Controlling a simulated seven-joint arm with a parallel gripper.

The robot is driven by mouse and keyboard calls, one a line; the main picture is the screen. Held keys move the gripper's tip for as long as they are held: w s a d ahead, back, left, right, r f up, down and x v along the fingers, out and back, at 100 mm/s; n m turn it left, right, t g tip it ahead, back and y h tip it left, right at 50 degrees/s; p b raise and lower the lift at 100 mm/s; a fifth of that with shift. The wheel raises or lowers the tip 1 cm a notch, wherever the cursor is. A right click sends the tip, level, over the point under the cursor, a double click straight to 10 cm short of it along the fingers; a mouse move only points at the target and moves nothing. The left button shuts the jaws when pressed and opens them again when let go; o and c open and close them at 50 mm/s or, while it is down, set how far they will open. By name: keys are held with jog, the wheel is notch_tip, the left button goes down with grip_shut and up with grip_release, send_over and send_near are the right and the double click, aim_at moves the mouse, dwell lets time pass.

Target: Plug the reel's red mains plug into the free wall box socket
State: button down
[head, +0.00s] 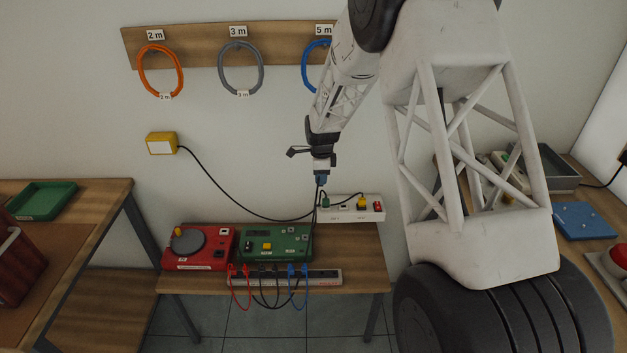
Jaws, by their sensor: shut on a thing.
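My gripper (321,176) hangs in front of the wall, above the bench and the left end of the white socket strip. It is shut on a small piece, mostly hidden by the jaws, with bluish colour at the tips. A thin dark cable runs down from there towards the bench. A yellow wall box (161,143) with a pale front is on the wall to the left; a black cable leaves its right side and sags to the strip.
The bench holds a red unit with a grey disc (189,246), a green unit (275,243), the white socket strip (350,207) and a front strip (325,277) with red, black and blue leads. Coiled cables (240,66) hang above. Side tables hold a green tray (45,201) and blue board (583,220).

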jog(key=w+d, duration=0.7)
jog(key=d, duration=0.3)
jog(key=f, duration=1.2)
jog(key=shift+s+a+f, duration=0.15)
jog(key=shift+s+a, duration=0.05)
jog(key=shift+a, duration=0.1)
jog(key=shift+f, duration=1.2)
jog(key=shift+f, duration=1)
dwell(3.3)
